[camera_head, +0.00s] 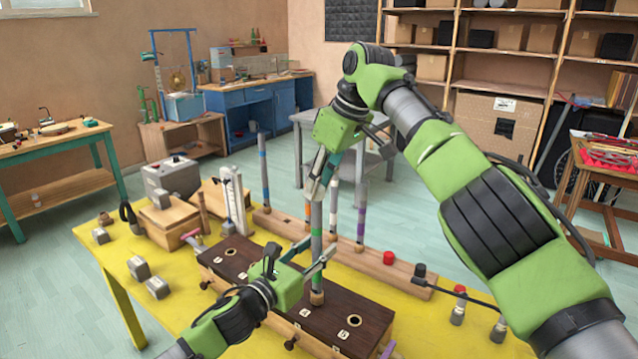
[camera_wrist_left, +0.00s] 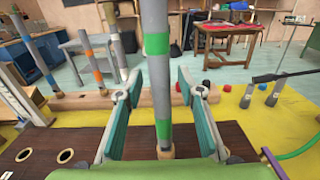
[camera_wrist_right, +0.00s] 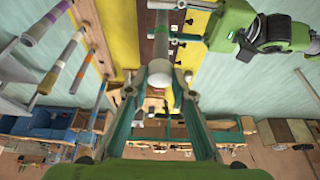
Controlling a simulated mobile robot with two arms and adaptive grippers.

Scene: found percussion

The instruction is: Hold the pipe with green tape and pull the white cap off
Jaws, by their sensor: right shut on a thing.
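The pipe with green tape (camera_head: 316,246) stands upright at the long dark wooden box (camera_head: 232,262). In the left wrist view, the pipe (camera_wrist_left: 155,75) shows green bands and passes between the left fingers. My left gripper (camera_head: 314,250) is open around its lower part, with gaps on both sides in the left wrist view. My right gripper (camera_head: 322,178) is above it at the pipe's top, pointing down. In the right wrist view, the white cap (camera_wrist_right: 159,70) is between the right fingers, which are shut on it. The head view hides the cap behind the right fingers.
Several taped pipes, one with a blue band (camera_head: 264,170), stand in a wooden rail (camera_head: 405,268) behind the box. Grey metal pieces (camera_head: 139,268) lie left on the yellow table (camera_head: 190,318).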

